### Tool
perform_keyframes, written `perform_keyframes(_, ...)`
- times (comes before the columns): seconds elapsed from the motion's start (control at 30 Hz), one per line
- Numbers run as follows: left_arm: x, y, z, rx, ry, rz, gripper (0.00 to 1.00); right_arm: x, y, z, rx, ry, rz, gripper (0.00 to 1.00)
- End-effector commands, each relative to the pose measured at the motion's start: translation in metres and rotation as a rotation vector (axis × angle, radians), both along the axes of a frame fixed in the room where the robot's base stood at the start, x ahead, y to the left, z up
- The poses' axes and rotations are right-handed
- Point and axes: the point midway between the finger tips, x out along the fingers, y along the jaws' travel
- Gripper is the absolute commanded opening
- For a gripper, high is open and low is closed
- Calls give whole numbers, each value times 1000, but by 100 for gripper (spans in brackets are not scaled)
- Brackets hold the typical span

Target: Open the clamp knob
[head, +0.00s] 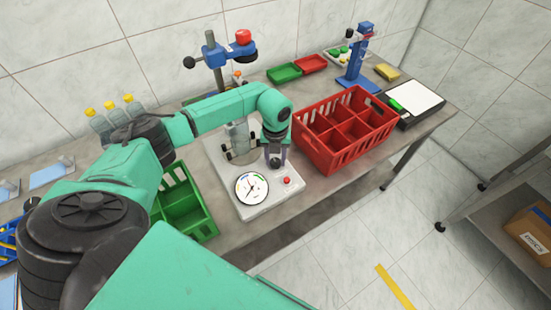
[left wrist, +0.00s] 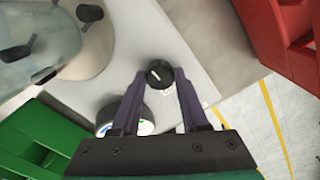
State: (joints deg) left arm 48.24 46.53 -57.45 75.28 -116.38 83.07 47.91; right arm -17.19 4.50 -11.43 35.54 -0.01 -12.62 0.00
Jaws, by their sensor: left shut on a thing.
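My left gripper (head: 276,160) points down over the white base (head: 268,204) of the tester on the table. In the left wrist view my left gripper (left wrist: 160,82) has its two fingers closed on the sides of a round black knob (left wrist: 160,72) with a white mark on top. In the head view the gripper covers most of that knob. A second black knob (left wrist: 90,13) stands apart, near the clear container. The clear container (head: 238,138) stands on the base behind the dial. My right gripper does not show.
A round dial (head: 251,187) and a red button (head: 287,180) sit on the base's front. A red divided crate (head: 345,130) stands close on the right, a green crate (head: 183,205) on the left. A blue stand (head: 216,55) rises behind.

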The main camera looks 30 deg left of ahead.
Motion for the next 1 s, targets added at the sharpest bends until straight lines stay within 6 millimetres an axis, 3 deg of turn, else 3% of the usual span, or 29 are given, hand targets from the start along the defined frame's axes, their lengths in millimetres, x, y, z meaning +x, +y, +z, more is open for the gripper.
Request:
perform_keyframes(0.47, 3, 1, 3, -1, -9, 22, 0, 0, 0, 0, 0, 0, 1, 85)
perform_keyframes(0.5, 3, 1, 3, -1, -10, 22, 48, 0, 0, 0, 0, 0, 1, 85)
perform_keyframes(0.57, 3, 1, 3, 0, -9, 22, 71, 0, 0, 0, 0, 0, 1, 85)
perform_keyframes(0.6, 3, 1, 3, -1, -8, 21, 74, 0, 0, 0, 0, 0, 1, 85)
perform_keyframes(0.87, 1, 0, 1, 0, -4, 19, 74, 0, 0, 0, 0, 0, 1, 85)
perform_keyframes(1.0, 2, 0, 12, -1, -7, 19, 74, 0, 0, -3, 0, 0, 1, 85)
